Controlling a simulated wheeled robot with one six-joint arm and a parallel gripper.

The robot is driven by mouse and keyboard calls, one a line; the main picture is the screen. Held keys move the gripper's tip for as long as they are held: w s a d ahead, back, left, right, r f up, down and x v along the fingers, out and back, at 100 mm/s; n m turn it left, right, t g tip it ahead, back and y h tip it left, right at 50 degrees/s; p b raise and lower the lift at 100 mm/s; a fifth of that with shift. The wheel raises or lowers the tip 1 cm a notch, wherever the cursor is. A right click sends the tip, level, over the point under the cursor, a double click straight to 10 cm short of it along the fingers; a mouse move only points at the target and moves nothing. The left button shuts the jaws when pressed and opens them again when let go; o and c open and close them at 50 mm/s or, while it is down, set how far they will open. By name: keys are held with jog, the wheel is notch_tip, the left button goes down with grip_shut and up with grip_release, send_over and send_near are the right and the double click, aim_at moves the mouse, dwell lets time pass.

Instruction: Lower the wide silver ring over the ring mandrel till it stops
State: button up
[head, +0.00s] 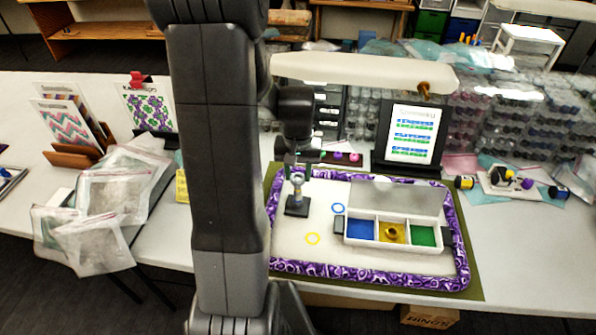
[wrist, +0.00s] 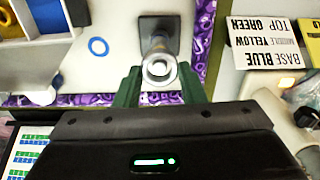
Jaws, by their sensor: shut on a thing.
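The ring mandrel stands upright on its dark square base (head: 297,207) at the left of the white work mat; the base also shows in the wrist view (wrist: 172,28). The wide silver ring (wrist: 159,67) is between the green fingertips of my gripper (wrist: 159,80), which is shut on it. In the wrist view the ring overlaps the upper end of the mandrel, and its opening faces the camera. In the head view my gripper (head: 297,168) is right above the mandrel. I cannot tell how far the ring is around the post.
An open tray (head: 398,247) with blue, yellow and green compartments stands to the right. A purple patterned border (head: 370,280) edges the mat. A lettered card (wrist: 270,42) lies beyond it.

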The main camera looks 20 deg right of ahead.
aim_at(298, 189)
jog(key=shift+f+b, duration=2.8)
jog(key=shift+f, duration=0.85)
dwell(1.5)
dwell(0.4)
jog(key=o, duration=1)
jog(key=shift+o, duration=0.2)
notch_tip(298, 189, up, 14)
jog(key=shift+f+p, duration=0.1)
jog(key=shift+p, duration=0.35)
notch_tip(298, 189, down, 14)
jog(key=shift+r+b, duration=0.1)
jog(key=shift+b, duration=0.35)
jog(key=shift+r, duration=0.15)
